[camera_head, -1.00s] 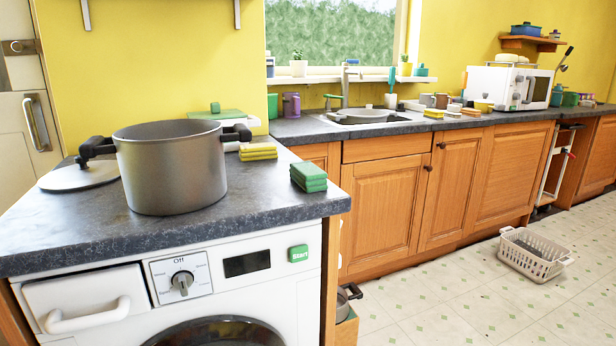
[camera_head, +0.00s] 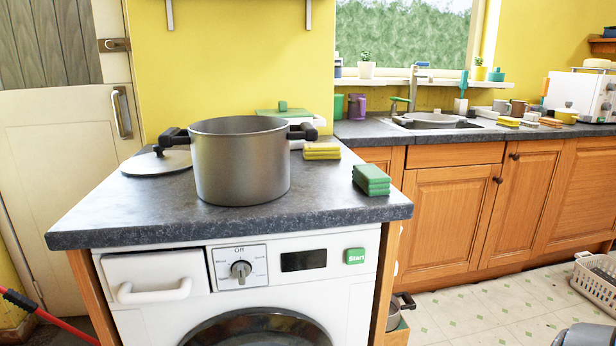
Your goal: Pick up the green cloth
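The green cloth (camera_head: 371,179) is a small folded stack on the dark countertop (camera_head: 310,212) above the washing machine. It lies near the counter's right front edge, right of a large metal pot (camera_head: 240,162) and apart from it. Nothing covers it. Neither gripper can be made out in the head view. A small grey rounded piece at the bottom right edge may be part of my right arm.
A folded yellow cloth (camera_head: 322,151) lies behind the green one. A pot lid (camera_head: 157,162) lies left of the pot. The washing machine (camera_head: 240,285) stands below. A laundry basket (camera_head: 594,283) is on the floor at right. A red handle (camera_head: 48,317) shows at lower left.

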